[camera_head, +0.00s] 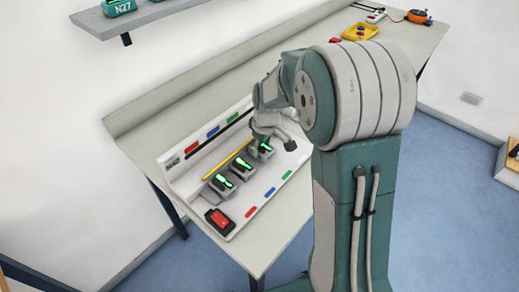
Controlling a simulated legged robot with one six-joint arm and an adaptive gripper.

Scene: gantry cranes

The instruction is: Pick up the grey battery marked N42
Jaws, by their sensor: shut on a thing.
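My gripper (264,146) is low over the white panel on the bench and is shut on a grey battery with a bright green top (267,151), the rightmost of a row. The gripper hides part of it. Two similar grey batteries with green tops sit to its left, one in the middle (242,168) and one at the left end (222,185). Their markings are too small to read, so I cannot tell which is N42.
The white panel (262,207) carries coloured labels, a yellow strip (226,160) and a red device (219,221). A wall shelf holds a teal item marked N27 (118,8). A yellow tray (360,32) and an orange round object (418,17) lie at the bench's far end.

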